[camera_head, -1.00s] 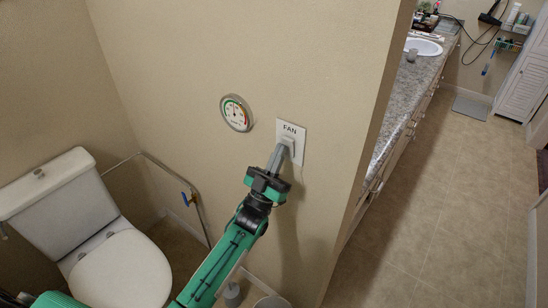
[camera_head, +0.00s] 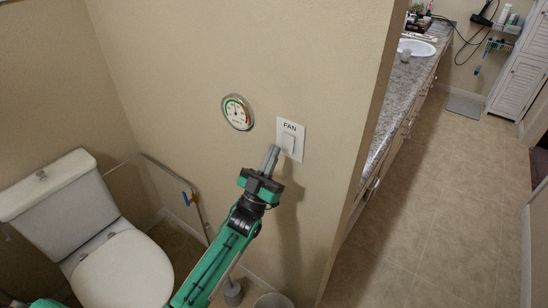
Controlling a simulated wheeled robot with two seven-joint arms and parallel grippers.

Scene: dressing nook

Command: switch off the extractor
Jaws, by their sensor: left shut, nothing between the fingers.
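A white wall switch plate labelled FAN (camera_head: 291,130) is on the beige wall in the middle of the view. Its pale rocker (camera_head: 288,144) shows at the plate's lower part; I cannot tell which way it is tipped. My left gripper (camera_head: 271,152) points up at the wall just left of and below the rocker. Its fingers are shut with nothing between them, and a small gap seems to separate the tips from the rocker. My right gripper is not in view.
A round dial gauge (camera_head: 237,112) hangs on the wall left of the plate. A white toilet (camera_head: 118,262) stands at the lower left beside a metal rail (camera_head: 172,180). The wall ends right of the plate; a granite counter (camera_head: 404,88) and open floor (camera_head: 440,200) lie beyond.

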